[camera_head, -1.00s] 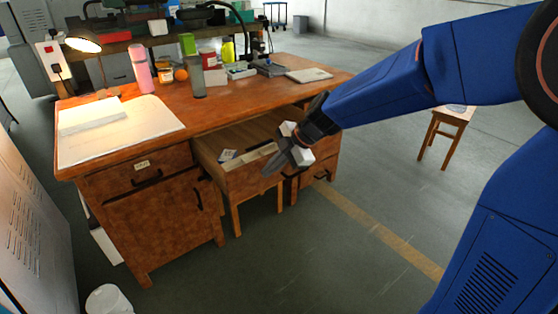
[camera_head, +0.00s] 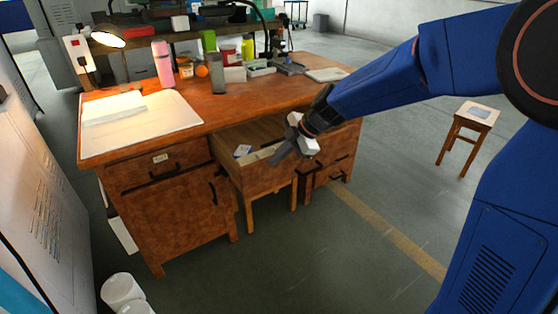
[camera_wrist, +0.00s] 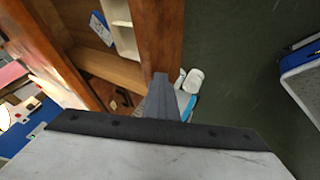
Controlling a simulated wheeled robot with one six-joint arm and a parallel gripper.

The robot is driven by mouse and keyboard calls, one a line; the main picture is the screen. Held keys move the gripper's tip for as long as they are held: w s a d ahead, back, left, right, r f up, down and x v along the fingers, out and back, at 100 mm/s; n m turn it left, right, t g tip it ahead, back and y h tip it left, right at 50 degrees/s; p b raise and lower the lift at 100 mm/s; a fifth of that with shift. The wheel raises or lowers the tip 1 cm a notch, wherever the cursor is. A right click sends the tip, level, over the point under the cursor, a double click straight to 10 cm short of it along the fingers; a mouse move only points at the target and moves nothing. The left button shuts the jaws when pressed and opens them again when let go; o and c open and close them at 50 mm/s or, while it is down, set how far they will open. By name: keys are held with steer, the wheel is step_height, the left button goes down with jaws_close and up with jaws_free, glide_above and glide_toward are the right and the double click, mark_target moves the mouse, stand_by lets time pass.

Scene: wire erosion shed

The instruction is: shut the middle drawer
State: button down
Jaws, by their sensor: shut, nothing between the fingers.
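The middle drawer (camera_head: 262,181) of the wooden desk stands pulled out, between a left cabinet section and a right stack of drawers. Its inside shows, with a small blue-and-white item (camera_head: 243,151) and a pale divider in it. My gripper (camera_head: 279,158) is shut and empty, pointing down and left at the top of the drawer's front panel, toward its right half. In the wrist view the shut fingers (camera_wrist: 160,92) overlap the edge of the drawer front (camera_wrist: 158,38). I cannot tell whether they touch it. The drawer's handle is not visible in the head view.
The desktop (camera_head: 225,108) holds a lamp, a pink bottle, a paper pad and several containers. A left drawer (camera_head: 160,165) and the right drawers (camera_head: 335,165) look shut. A stool (camera_head: 468,130) stands at right, white bins (camera_head: 122,290) at lower left. The floor before the desk is clear.

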steer(key=w+a, duration=0.6)
steer(key=w, duration=0.3)
steer(key=w+a, duration=0.6)
steer(key=w, duration=0.3)
steer(key=shift+s, duration=0.15)
